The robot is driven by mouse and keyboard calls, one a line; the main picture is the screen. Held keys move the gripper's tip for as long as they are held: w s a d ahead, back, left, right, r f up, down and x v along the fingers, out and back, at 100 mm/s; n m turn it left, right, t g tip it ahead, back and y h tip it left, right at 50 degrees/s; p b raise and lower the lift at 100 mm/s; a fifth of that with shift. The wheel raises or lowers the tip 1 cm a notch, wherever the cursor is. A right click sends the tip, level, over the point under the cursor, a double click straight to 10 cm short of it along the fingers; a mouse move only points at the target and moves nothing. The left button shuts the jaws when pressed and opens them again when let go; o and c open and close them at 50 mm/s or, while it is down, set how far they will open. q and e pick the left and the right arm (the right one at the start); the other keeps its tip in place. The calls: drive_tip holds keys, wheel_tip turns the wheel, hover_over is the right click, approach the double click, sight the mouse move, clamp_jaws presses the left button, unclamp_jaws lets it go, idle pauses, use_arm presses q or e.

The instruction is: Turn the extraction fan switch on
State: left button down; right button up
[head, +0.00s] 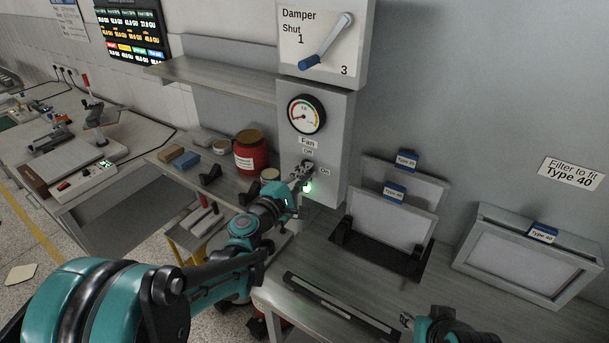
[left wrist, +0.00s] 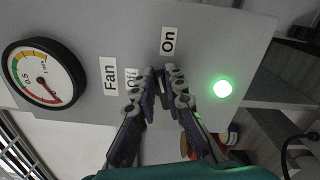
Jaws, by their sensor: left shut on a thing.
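The fan switch sits on the grey panel (head: 322,130) under the gauge, below the "Fan" label (head: 309,142) and between the "Off" label (head: 308,151) and the "On" label (head: 325,171). My left gripper (head: 306,172) reaches up to it and hides most of it. In the left wrist view, the left gripper (left wrist: 161,80) is shut on the dark switch knob, close to the "On" label (left wrist: 168,40). A green lamp (left wrist: 222,89) glows beside the gripper; it also shows in the head view (head: 308,187). My right gripper (head: 406,321) shows only partly at the bottom.
The damper lever (head: 325,42) is above the gauge (head: 306,114). A red tub (head: 251,156) stands on the bench to the left. Framed filters (head: 392,215) stand in a black rack on the right, beside a filter housing (head: 528,262).

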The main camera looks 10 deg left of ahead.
use_arm(q)
drive_tip(key=shift+w+f+m+b, duration=0.15)
drive_tip(key=shift+m+b, duration=0.3)
drive_tip(key=shift+m, duration=1.15)
drive_tip(key=c, duration=1.6)
unclamp_jaws()
drive_tip(key=v, duration=1.1)
drive_tip(key=shift+s+a+f, duration=0.2)
drive_tip(key=shift+s+f, duration=0.05)
drive_tip(key=shift+s, duration=0.05)
